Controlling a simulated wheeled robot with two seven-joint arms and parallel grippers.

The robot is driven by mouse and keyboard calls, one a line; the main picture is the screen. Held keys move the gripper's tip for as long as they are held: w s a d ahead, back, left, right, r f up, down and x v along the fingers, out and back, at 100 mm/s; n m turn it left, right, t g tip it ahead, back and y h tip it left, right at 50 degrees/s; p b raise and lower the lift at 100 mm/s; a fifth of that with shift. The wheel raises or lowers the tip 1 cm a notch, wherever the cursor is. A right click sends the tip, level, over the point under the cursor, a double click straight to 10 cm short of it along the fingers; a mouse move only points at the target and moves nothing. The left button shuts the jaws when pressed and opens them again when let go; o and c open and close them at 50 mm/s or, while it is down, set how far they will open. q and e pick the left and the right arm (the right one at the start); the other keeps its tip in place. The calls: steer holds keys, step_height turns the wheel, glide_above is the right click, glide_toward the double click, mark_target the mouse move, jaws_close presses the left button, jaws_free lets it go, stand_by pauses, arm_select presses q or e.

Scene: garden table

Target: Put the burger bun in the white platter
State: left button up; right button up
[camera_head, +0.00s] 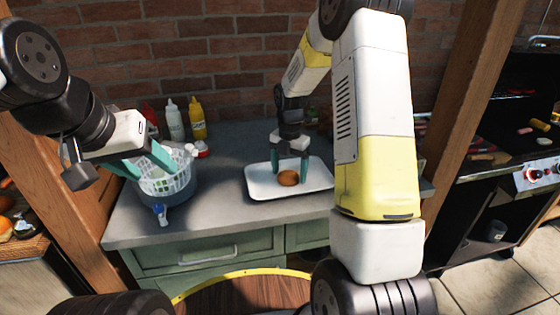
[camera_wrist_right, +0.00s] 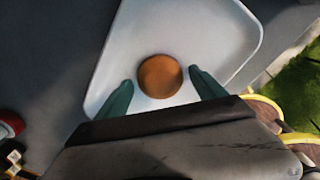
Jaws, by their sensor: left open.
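The burger bun (camera_head: 289,178) is round and brown. It lies on the white platter (camera_head: 262,189), near its middle, on the counter. My right gripper (camera_head: 291,170) is just above the platter, with its green fingers apart. In the right wrist view the bun (camera_wrist_right: 160,76) lies on the platter (camera_wrist_right: 205,35) just ahead of the open fingertips (camera_wrist_right: 162,90), with a gap on both sides.
Behind the basket stand a white bottle (camera_head: 174,120) and a yellow bottle (camera_head: 197,118). A small blue-capped bottle (camera_head: 160,213) is at the counter's front edge. A grill (camera_head: 500,150) stands at the right. The counter between basket and platter is clear.

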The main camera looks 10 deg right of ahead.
mark_target(289, 173)
steer(key=shift+r, duration=0.1)
step_height(289, 173, up, 12)
steer(key=s+r+m+t, duration=0.2)
steer(key=s+r+m, duration=0.5)
steer(key=m, duration=0.1)
steer(key=s+a+r+m+t+y, duration=0.1)
steer(key=s+r+m+t, duration=0.1)
steer(key=s+m, duration=0.7)
steer(key=s+a+r+m+t+y, duration=0.1)
steer(key=s+m+t, duration=0.1)
steer(key=s+m, duration=0.7)
steer(key=shift+s+r+m, duration=0.15)
steer(key=shift+r+m, duration=0.2)
steer(key=shift+m, duration=0.25)
